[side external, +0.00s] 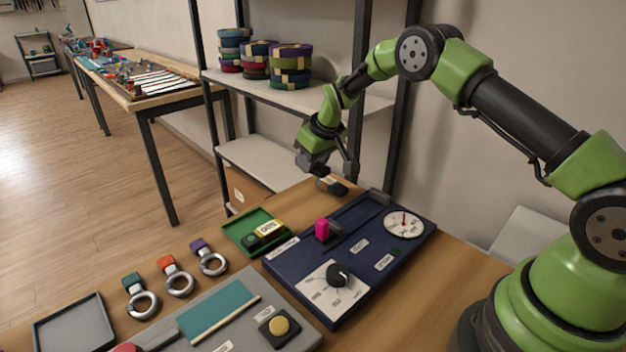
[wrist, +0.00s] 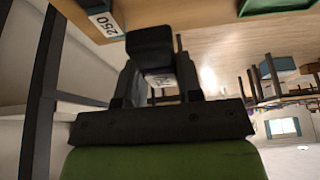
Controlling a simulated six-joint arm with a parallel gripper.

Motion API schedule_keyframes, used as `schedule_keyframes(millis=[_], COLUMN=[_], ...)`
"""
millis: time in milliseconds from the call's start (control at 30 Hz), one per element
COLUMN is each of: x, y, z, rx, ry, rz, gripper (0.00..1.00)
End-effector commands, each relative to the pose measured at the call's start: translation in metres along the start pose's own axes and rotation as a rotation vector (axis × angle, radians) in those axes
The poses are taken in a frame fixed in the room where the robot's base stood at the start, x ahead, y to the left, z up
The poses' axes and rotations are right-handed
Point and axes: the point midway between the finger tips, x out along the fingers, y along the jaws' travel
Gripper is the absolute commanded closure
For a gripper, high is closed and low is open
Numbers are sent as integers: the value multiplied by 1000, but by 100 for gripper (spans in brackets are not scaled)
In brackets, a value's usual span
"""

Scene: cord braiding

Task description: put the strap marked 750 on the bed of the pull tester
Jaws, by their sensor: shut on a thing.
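My gripper (side external: 322,166) hangs above the far edge of the table, behind the pull tester. In the wrist view my gripper (wrist: 158,82) is shut on a dark strap (wrist: 150,42) with a pale label between the fingers. That label is too hidden to read. The blue pull tester (side external: 300,270) has a long bed (side external: 352,214), a pink block and a round dial. A strap marked 250 (wrist: 105,22) lies on the table near my gripper; a dark labelled piece (side external: 334,186) shows there in the side view.
Three straps with metal rings (side external: 176,275) lie on the left of the table. A grey tray (side external: 72,325) and a grey panel with a yellow button (side external: 279,326) are at the front. Shelf posts (side external: 398,100) stand close behind my gripper.

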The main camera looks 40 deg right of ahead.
Motion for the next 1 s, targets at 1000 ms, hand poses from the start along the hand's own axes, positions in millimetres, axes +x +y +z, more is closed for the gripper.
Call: schedule_keyframes(millis=[1000], x=[-36], y=[12], z=[88], rx=[1067], ry=[-2], rz=[448], gripper=[90])
